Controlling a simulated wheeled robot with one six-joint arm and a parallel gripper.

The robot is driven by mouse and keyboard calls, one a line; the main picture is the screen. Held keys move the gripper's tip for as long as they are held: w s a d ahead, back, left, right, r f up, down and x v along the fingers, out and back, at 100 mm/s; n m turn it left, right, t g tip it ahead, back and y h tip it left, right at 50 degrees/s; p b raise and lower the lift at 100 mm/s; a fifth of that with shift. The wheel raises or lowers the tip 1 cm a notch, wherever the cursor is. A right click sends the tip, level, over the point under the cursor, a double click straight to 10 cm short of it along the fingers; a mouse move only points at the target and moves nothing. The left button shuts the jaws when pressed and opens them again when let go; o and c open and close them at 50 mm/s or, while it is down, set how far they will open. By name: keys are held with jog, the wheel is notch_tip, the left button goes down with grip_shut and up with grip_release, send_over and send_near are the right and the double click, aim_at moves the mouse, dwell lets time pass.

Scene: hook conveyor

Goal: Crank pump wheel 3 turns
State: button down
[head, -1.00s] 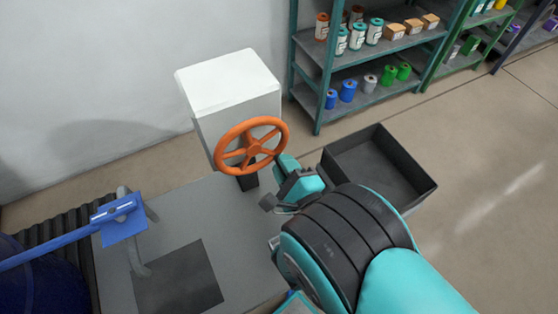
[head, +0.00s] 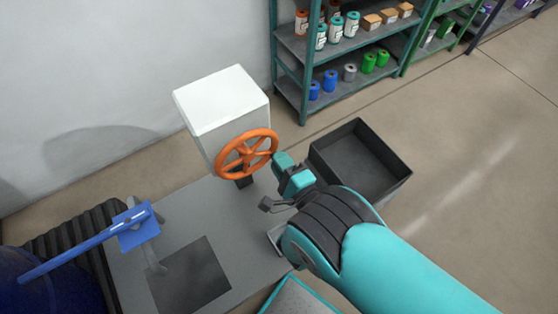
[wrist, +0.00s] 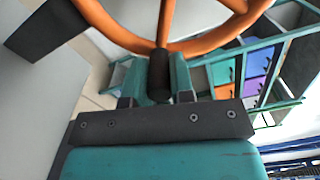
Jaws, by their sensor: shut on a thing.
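The orange pump wheel (head: 247,153) has several spokes and stands upright against the front of a white box. My gripper (head: 280,161) is at the right edge of its rim. In the wrist view, the orange wheel (wrist: 208,42) crosses the top, with a spoke meeting the rim near the jaws. A short dark handle (wrist: 159,70) stands out from the rim. My gripper (wrist: 157,82) is shut on this handle, with a teal finger on either side. In the head view the handle is hidden by the fingers.
The white box (head: 222,98) stands behind the wheel on a grey platform (head: 185,215). An empty dark bin (head: 383,190) is on the floor to the right. A shelf (head: 342,58) with cans and boxes stands behind. A blue bar and plate (head: 138,228) are at left.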

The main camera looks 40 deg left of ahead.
jog(key=shift+a+r, duration=0.1)
jog(key=shift+r, duration=0.05)
jog(key=c, duration=1)
grip_release()
jog(key=p, duration=0.2)
jog(key=d+p, duration=0.1)
jog(key=p, duration=0.1)
jog(key=shift+s+d+r, duration=0.1)
jog(key=shift+s+r, duration=0.1)
jog(key=shift+f+p+v, duration=0.1)
jog(key=shift+p+v, duration=3.95)
jog(key=shift+p, duration=0.3)
jog(key=shift+f+p+v, duration=0.15)
jog(key=shift+p+v, duration=3.9)
jog(key=shift+p, duration=0.25)
jog(key=shift+w, duration=0.1)
